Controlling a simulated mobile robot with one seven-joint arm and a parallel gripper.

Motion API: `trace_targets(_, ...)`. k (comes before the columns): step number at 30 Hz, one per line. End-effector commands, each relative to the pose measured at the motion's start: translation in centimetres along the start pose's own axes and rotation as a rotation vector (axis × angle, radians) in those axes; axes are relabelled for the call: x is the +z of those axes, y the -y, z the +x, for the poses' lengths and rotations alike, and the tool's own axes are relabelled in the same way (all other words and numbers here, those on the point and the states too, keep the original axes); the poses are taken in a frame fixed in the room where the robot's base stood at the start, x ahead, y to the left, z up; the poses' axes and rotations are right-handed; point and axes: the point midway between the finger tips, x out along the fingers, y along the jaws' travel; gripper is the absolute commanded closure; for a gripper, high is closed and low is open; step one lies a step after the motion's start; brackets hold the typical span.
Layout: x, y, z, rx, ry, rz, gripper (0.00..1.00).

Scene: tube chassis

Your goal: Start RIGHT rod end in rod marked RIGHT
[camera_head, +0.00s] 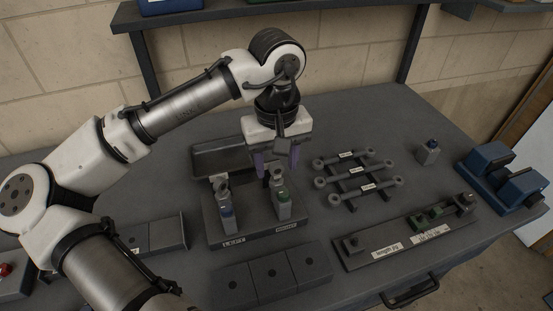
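A grey stand (244,243) on the bench carries a "LEFT" label and a second label at its right that is hard to read. A grey block with a blue band (227,217) stands upright at its left, topped by a ring-shaped end (222,191). A similar block with a green band (283,206) stands at its right, with a ring-shaped end (276,179) at its top. My gripper (277,167) points down just above and behind the right block. Its purple fingers are apart, with a gap between them. Whether the right end is seated or loose is unclear.
A rack (352,186) holds several rods with ringed ends. A labelled gauge rail (400,243) lies front right. A small grey bottle-like part (428,152) and a blue vise-like device (497,172) stand further right. Dark blocks (270,276) sit in front; a tray (220,160) lies behind.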

Motion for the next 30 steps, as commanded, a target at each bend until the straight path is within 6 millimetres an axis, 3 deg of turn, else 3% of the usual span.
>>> trace_targets(8, 0.0, 0.0, 0.0, 0.000, 0.000, 0.000, 0.48)
trace_targets(13, 0.0, -0.1, -1.2, 0.000, -0.001, 0.000, 0.48)
trace_targets(24, -0.1, 0.0, -9.4, 0.000, -0.003, -0.002, 0.48)
trace_targets(30, 0.0, 0.0, -12.6, -0.002, -0.002, -0.002, 0.48)
